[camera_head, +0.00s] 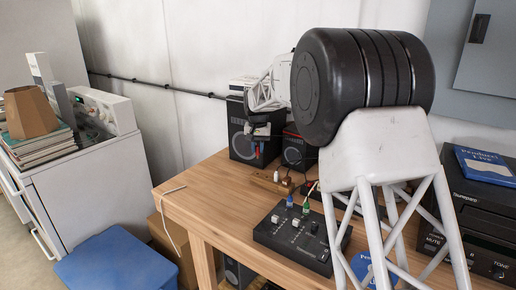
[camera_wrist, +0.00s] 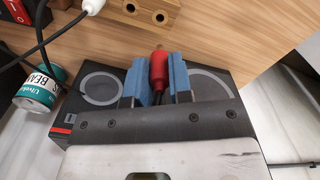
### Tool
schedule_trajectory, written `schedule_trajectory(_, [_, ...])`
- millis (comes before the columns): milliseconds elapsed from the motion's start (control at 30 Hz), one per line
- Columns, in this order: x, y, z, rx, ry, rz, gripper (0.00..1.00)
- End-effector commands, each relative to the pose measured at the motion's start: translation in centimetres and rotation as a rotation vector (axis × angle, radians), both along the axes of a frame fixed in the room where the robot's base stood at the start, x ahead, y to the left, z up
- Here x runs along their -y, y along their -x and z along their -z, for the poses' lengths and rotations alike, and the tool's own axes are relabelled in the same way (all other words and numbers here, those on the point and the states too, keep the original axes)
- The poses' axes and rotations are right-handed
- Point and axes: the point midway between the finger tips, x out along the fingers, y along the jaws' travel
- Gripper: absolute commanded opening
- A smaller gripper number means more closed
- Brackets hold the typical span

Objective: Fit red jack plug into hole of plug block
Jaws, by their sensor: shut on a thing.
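The red jack plug (camera_wrist: 158,68) is held upright in the wrist view between the blue finger pads of my gripper (camera_wrist: 158,82), its tip pointing toward the top of the picture. In the head view my gripper (camera_head: 258,150) and the small red plug (camera_head: 258,152) are above the table, in front of the left speaker. The wooden plug block (camera_head: 268,183) lies on the table, below my gripper in the picture.
In the head view a mixer (camera_head: 285,235) with cables lies on the table (camera_head: 215,205) in front of the block. Speakers (camera_head: 245,145) (camera_head: 296,150) stand behind. A green and white can (camera_wrist: 38,88) and black cables lie left in the wrist view.

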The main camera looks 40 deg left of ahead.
Motion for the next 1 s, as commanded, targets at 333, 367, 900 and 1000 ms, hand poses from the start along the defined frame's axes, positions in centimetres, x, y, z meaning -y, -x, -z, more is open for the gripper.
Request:
schedule_trajectory(333, [0.0,0.0,0.6,-0.001,0.000,0.000,0.00])
schedule_trajectory(367, [0.0,0.0,0.7,-0.001,0.000,0.000,0.00])
schedule_trajectory(900, [0.0,0.0,4.3,0.000,0.000,0.000,0.00])
schedule_trajectory(1000, [0.0,0.0,4.8,0.000,0.000,0.000,0.00])
